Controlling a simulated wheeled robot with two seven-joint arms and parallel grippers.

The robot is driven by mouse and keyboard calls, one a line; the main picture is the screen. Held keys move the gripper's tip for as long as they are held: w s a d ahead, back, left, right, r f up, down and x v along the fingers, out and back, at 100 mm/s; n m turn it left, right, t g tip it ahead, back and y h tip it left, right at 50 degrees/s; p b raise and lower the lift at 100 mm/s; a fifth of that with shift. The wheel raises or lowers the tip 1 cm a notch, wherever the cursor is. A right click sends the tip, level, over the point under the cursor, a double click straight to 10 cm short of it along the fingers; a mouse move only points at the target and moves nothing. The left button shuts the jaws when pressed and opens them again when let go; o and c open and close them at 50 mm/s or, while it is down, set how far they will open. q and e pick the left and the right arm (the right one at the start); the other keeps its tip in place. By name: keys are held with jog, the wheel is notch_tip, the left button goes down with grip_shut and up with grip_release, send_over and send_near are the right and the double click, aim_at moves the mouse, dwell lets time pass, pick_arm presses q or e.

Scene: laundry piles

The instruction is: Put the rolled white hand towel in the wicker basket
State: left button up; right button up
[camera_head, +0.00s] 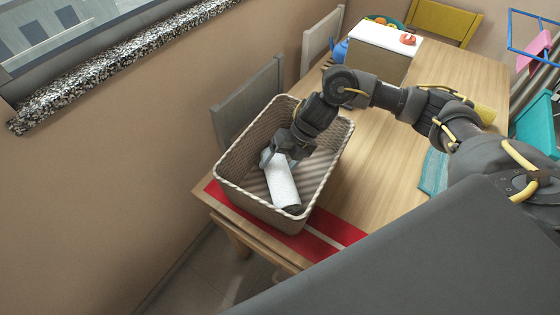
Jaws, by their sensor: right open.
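The wicker basket (226,192) stands on the near left end of the wooden table. The rolled white hand towel (281,183) lies inside it, on the basket floor toward the near side, its near end showing dark. My right gripper (276,157) reaches down into the basket from the right, at the far end of the towel. Its jaws are open, with the fingertips beside or just over that end; I cannot tell whether they touch it. My left gripper is not in view.
A red runner with a pale stripe (323,246) lies under the basket. A white-topped box (385,40) with a red item (407,39) stands at the far end. A teal cloth (433,172) lies at the right. Chairs (249,104) line the wall side. The middle of the table (375,165) is clear.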

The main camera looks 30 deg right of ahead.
jog(key=shift+d+r, duration=0.25)
jog(key=shift+r, duration=0.25)
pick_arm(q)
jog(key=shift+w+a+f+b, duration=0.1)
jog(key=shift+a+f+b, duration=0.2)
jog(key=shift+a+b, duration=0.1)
pick_arm(e)
jog(key=v, duration=1.1)
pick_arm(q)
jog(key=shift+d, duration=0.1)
pick_arm(e)
jog(key=shift+a, duration=0.1)
